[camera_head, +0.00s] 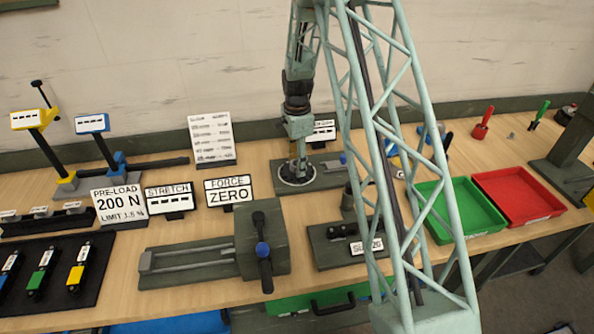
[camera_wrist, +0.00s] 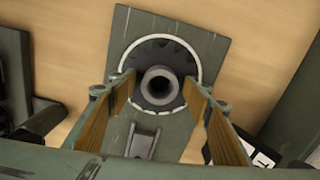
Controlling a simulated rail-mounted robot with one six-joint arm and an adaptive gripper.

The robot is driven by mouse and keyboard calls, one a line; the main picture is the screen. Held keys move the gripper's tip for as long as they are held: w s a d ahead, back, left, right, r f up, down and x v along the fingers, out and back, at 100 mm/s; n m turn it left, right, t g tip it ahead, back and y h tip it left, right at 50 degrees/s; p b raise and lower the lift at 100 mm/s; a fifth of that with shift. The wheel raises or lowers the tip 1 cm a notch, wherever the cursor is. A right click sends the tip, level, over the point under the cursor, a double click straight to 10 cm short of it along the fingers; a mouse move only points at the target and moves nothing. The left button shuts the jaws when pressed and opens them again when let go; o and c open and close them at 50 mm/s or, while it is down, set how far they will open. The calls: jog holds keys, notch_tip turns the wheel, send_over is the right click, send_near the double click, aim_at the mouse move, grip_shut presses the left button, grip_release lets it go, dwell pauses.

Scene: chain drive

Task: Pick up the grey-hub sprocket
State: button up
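A dark toothed sprocket with a round grey hub (camera_wrist: 159,86) lies on a white-rimmed disc on a grey-green plate. In the head view the sprocket (camera_head: 297,182) sits on the plate (camera_head: 330,181) behind the middle of the bench, partly hidden under my gripper (camera_head: 298,168). In the wrist view my gripper (camera_wrist: 158,82) is open, its fingers low over the sprocket on either side of the hub. Gaps show between hub and fingers, and nothing is held. Whether the fingertips touch the sprocket face I cannot tell.
A fixture with a dark lever (camera_head: 263,255) and a block labelled Size (camera_head: 335,250) stand in front. Signs such as Force Zero (camera_head: 229,190) stand to the left. Green (camera_head: 480,225) and red (camera_head: 530,205) trays lie to the right. My arm's lattice hides part of the bench.

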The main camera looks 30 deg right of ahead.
grip_shut()
jog(key=shift+r, duration=0.1)
dwell(0.4)
jog(key=shift+w+r, duration=0.1)
jog(key=shift+r, duration=1.7)
jog(key=s+a, duration=0.2)
jog(key=s, duration=0.5)
jog(key=s+a+r, duration=0.1)
jog(key=s+a, duration=0.2)
jog(key=s, duration=0.5)
jog(key=shift+a+r, duration=0.15)
jog(key=shift+a, duration=0.1)
